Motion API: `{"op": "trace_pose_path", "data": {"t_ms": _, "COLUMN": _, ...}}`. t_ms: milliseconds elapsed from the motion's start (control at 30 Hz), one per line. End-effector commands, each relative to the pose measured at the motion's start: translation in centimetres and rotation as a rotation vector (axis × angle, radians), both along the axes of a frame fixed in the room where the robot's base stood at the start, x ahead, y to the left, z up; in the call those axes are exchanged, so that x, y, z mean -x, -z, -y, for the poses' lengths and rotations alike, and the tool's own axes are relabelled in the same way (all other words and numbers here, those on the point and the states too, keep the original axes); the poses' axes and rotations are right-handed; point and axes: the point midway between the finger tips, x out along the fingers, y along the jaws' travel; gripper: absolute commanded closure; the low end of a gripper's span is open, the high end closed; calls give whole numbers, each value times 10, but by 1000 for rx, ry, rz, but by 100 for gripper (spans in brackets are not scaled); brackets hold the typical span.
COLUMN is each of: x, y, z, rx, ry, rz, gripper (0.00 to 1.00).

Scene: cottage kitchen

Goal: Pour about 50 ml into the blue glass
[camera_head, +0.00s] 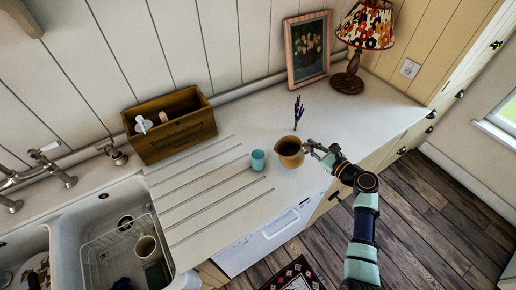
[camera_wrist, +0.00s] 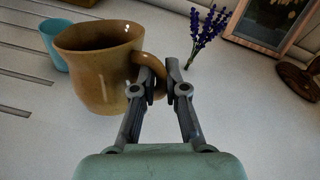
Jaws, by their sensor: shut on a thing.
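A brown ceramic jug (camera_head: 289,151) stands near the counter's front edge, and it looks upright. It also shows large in the wrist view (camera_wrist: 95,70), with its handle at its right side. My gripper (camera_head: 318,150) is at the jug's right side, its fingers (camera_wrist: 160,78) shut on the handle. The blue glass (camera_head: 258,160) stands upright on the counter just left of the jug, apart from it. In the wrist view the glass (camera_wrist: 52,42) is partly hidden behind the jug. The contents of both are too small or hidden to tell.
A framed picture (camera_head: 307,49) and a lamp (camera_head: 366,30) are at the back right. A wooden box (camera_head: 172,135) with bottles is at the back left. The sink (camera_head: 110,240) lies left of the grooved drainboard.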

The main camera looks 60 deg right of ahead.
Motion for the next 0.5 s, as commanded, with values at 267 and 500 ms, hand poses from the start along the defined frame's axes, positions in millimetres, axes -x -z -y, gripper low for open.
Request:
{"op": "trace_pose_path", "data": {"t_ms": 267, "x": -20, "y": -32, "z": -10, "rx": 85, "ry": -3, "rz": -156, "gripper": 100}}
{"op": "trace_pose_path", "data": {"t_ms": 500, "x": -34, "y": -45, "z": -17, "rx": 139, "ry": -2, "rz": -260, "gripper": 100}}
